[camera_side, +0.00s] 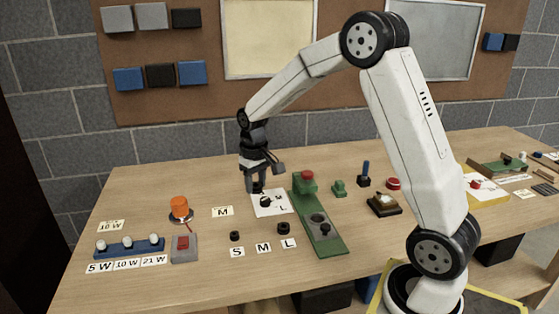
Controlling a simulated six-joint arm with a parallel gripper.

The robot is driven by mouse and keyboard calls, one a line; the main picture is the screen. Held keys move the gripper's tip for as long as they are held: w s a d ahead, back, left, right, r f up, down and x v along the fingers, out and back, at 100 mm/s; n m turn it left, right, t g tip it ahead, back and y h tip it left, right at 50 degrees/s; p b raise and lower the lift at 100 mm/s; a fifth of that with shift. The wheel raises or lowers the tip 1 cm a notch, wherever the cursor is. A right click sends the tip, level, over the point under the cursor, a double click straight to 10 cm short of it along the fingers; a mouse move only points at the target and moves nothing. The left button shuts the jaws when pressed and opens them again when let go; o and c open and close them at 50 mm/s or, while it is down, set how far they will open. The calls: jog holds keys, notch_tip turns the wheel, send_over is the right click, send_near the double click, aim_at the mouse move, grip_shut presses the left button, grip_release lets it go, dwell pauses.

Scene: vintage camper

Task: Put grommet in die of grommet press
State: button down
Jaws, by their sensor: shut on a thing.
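The green grommet press (332,246) stands on the bench right of centre, with a red-topped post at its back. A grey round part, which looks like the die (318,217), is on its base, with a dark knob-like part in front. My gripper (258,189) is left of the press, low over a white card (264,212), pointing down. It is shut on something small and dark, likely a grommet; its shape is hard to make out. One black grommet (235,236) lies behind the S label and a larger one (283,228) behind the L label. No grommet shows behind the M label (263,247).
A dark round spot (266,202) shows on the white card. Left are an orange lamp (180,205), a grey box with a red button (184,246) and a blue bulb holder (130,246).

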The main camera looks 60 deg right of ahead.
jog(key=s+d+m, duration=0.1)
jog(key=d, duration=0.7)
jog(key=s+d+m, duration=0.1)
jog(key=d+m, duration=0.1)
jog(key=d, duration=0.5)
jog(key=s+d+m, duration=0.1)
jog(key=d, duration=0.7)
jog(key=shift+d+m, duration=0.35)
jog(key=shift+m, duration=0.05)
jog(key=s+d+m, duration=0.2)
jog(key=s+d, duration=0.3)
jog(key=d, duration=0.3)
jog(key=m, duration=0.2)
send_over(357, 191)
notch_tip(357, 191, down, 10)
jog(key=r, duration=0.1)
jog(key=shift+d+f, duration=0.15)
jog(key=shift+f, duration=4.4)
jog(key=shift+f, duration=0.15)
jog(key=shift+c, duration=1.2)
grip_release()
